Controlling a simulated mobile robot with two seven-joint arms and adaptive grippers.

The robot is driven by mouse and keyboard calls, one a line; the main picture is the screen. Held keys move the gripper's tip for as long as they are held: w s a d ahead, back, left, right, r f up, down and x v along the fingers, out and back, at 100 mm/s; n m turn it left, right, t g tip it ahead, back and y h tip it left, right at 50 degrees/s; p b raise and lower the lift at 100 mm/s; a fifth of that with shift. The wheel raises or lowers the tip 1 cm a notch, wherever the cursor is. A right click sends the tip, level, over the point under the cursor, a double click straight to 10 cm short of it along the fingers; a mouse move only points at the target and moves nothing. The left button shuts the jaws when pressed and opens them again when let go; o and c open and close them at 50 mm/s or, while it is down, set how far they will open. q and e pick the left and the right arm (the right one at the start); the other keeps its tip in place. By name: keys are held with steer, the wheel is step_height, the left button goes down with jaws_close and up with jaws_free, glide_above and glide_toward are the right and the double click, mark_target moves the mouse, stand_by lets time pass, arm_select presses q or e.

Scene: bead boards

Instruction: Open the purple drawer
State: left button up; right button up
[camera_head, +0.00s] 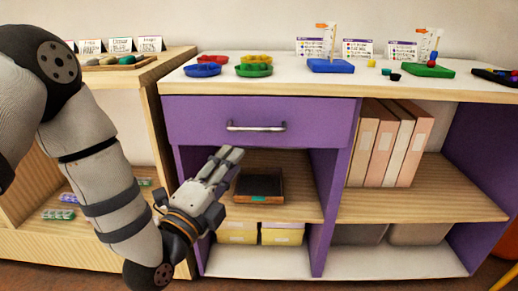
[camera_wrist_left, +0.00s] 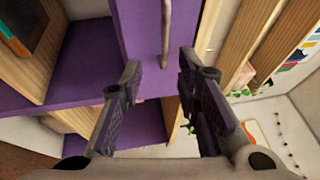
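The purple drawer (camera_head: 205,128) is closed, flush in the cabinet under the white top. Its horizontal silver bar handle (camera_head: 256,127) is at the middle of the front. My left gripper (camera_head: 230,158) is just below and left of the handle in the head view, not touching it as far as I can tell. In the left wrist view the left gripper (camera_wrist_left: 160,88) is open, with nothing between its two fingers. There the handle (camera_wrist_left: 165,35) appears as an upright bar beyond the fingertips, in line with the gap, on the purple drawer front (camera_wrist_left: 140,25). My right gripper is not in view.
The white top (camera_head: 290,82) bears coloured trays, bead boards and cards. Below the drawer, an open shelf holds a dark box (camera_head: 259,186); yellow bins (camera_head: 282,233) stand lower. Binders (camera_head: 385,145) stand right. A wooden cabinet (camera_head: 145,75) adjoins left, behind my left arm.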

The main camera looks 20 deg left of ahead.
mark_target(255, 131)
arm_select(q)
steer(key=w+r, duration=0.1)
steer(key=w, duration=0.3)
steer(key=w+d+b, duration=0.1)
steer(key=w, duration=0.3)
steer(key=w+r+b, duration=0.1)
steer(key=w, duration=0.2)
steer(key=shift+w+d+r, duration=0.3)
steer(key=shift+w+r, duration=0.05)
steer(key=shift+w, duration=0.05)
jaws_close()
